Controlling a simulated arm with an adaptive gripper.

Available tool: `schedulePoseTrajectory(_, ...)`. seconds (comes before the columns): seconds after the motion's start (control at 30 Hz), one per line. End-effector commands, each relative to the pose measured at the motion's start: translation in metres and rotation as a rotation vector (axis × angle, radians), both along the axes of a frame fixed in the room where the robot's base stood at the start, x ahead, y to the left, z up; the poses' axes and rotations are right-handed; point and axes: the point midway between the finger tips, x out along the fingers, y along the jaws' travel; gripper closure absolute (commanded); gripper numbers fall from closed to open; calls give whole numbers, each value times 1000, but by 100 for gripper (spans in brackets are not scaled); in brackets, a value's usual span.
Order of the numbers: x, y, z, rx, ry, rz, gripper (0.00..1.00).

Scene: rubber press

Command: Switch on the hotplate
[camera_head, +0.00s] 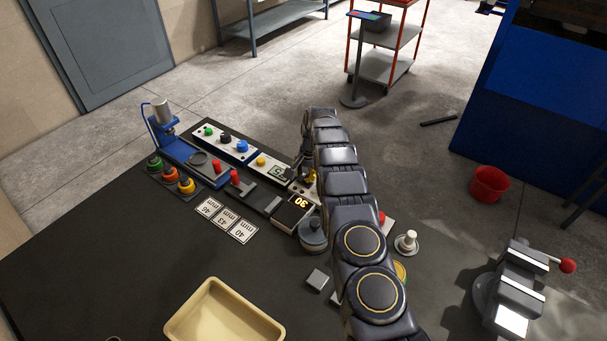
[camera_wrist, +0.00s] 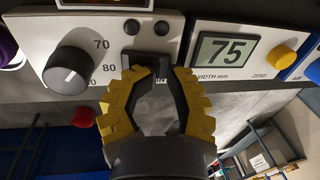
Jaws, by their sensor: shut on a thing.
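A pale panel with a black knob (camera_wrist: 73,70) and the marks 70 and 80 fills the upper left of the wrist view. I take it for the hotplate's front. Beside the knob is a small dark switch (camera_wrist: 145,57), partly hidden by my fingers. My gripper (camera_wrist: 155,73) has yellow ribbed fingertips, closed in around this switch, with a gap still showing between the fingers. In the head view my gripper (camera_head: 310,177) reaches down at the right end of the row of panels. My arm hides much of that area. A display showing 30 (camera_head: 302,203) glows just in front.
The neighbouring panel reads 75 (camera_wrist: 228,51) and has a yellow button (camera_wrist: 281,56). A lidded round pot (camera_head: 312,235) stands close to my arm. A beige tray (camera_head: 222,315) is at the front, and a vise (camera_head: 515,280) at the right.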

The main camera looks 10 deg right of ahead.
Motion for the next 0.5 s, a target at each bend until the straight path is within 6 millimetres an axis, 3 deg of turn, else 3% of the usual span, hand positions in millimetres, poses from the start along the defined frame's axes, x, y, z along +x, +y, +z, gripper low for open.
schedulePoseTrajectory(0.03,-6,7,-11,6,22,8,100)
schedulePoseTrajectory(0.5,-12,6,-14,8,33,10,100)
